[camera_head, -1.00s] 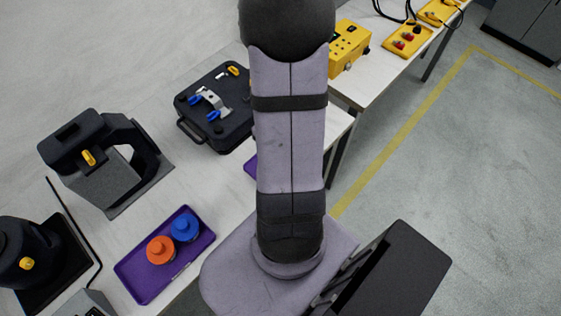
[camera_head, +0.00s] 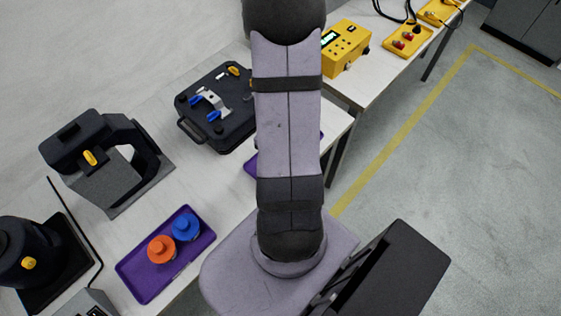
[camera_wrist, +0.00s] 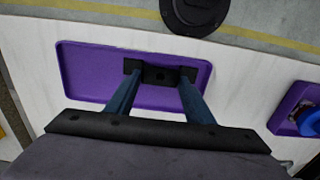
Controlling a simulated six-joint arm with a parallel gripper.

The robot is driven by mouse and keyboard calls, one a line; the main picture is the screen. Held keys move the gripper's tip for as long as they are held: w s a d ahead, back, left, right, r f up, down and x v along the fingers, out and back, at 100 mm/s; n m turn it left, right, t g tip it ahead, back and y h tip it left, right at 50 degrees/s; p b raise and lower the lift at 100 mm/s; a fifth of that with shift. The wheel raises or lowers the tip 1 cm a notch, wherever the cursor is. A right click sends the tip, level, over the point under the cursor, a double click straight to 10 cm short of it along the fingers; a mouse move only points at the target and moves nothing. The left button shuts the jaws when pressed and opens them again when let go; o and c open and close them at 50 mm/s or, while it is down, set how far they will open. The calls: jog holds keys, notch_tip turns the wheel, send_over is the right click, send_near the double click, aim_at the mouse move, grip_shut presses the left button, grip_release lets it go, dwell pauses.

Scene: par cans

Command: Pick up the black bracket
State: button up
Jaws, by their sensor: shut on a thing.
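In the wrist view, the black bracket (camera_wrist: 160,77), a small dark piece with a hole in its middle, sits between the tips of the two blue fingers. My gripper (camera_wrist: 161,84) is shut on it. Behind the bracket in that view is a purple tray (camera_wrist: 88,75), with its visible floor bare; I cannot tell how high the bracket is above it. In the head view, my arm hides the gripper and bracket, and only small purple edges of this tray (camera_head: 250,166) show beside the arm.
A second purple tray (camera_head: 146,287) holds an orange part (camera_head: 161,250) and a blue part (camera_head: 186,228). A black case-like fixture (camera_head: 222,135) with blue clamps and a dark grey angled stand (camera_head: 120,180) are on the table. A yellow box (camera_head: 345,48) stands farther back.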

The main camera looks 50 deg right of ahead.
jog(key=shift+r, duration=0.2)
notch_tip(320, 180, up, 10)
jog(key=shift+f, duration=0.15)
dwell(0.6)
dwell(0.5)
jog(key=w+d+r+n+p, duration=0.2)
jog(key=w+n+p, duration=0.2)
jog(key=w+n, duration=0.2)
jog(key=w+d+r+n+p, duration=0.2)
jog(key=w+n, duration=0.4)
jog(key=w, duration=0.5)
jog(key=w+d+r+n+p, duration=0.2)
jog(key=w+r+n+p, duration=0.1)
jog(key=w+n+p, duration=0.3)
jog(key=shift+w+d+r, duration=0.15)
jog(key=shift+w+r, duration=0.1)
jog(key=shift+w, duration=0.9)
jog(key=shift+f, duration=0.15)
jog(key=shift+f+b, duration=2.25)
jog(key=shift+f, duration=0.9)
jog(key=shift+f+b, duration=0.45)
jog(key=shift+f, duration=0.3)
